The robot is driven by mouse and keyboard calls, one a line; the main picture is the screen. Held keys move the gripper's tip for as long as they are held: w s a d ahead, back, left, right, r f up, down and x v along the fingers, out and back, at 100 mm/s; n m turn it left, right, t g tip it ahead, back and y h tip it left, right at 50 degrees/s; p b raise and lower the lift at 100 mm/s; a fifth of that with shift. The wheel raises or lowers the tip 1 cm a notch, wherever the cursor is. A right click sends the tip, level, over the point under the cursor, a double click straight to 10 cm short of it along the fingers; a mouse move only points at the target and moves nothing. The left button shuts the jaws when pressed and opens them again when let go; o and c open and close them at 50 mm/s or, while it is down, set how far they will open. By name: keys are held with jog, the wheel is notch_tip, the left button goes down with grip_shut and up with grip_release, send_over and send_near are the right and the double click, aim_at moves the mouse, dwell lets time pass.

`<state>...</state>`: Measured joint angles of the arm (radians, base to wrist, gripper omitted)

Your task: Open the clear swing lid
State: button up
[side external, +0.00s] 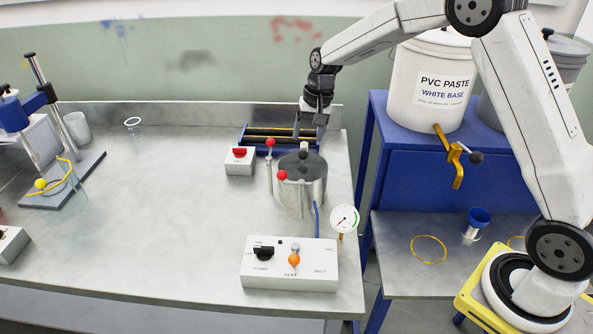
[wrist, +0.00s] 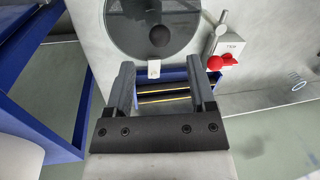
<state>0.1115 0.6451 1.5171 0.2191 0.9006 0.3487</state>
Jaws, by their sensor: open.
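The clear swing lid (side external: 291,164) looks dark and lies flat, shut, on top of a round metal pot (side external: 313,191). A black knob stands near its middle. In the wrist view the lid (wrist: 133,22) fills the top, with the knob (wrist: 159,36) on it and a small pale tab (wrist: 153,69) at its rim. My gripper (side external: 315,130) is above and just behind the pot. In the wrist view my gripper (wrist: 160,75) is open, its two fingers apart with the tab seen between them. I see no contact with the lid.
A red-switch box (side external: 240,162) and blue roller frame (side external: 262,134) are behind. A control box (side external: 290,265) and gauge (side external: 344,218) are in front. The bench's middle left is clear.

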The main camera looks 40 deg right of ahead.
aim_at(304, 152)
jog(key=shift+w+a+f, duration=0.1)
jog(key=shift+a+f, duration=0.05)
jog(key=shift+f, duration=0.85)
jog(key=shift+w+a+f, duration=0.1)
jog(key=shift+a+f, duration=0.1)
jog(key=shift+f, duration=0.85)
jog(key=shift+w+a+f, duration=0.1)
jog(key=shift+a+f, duration=0.05)
jog(key=shift+f, duration=0.85)
grip_shut()
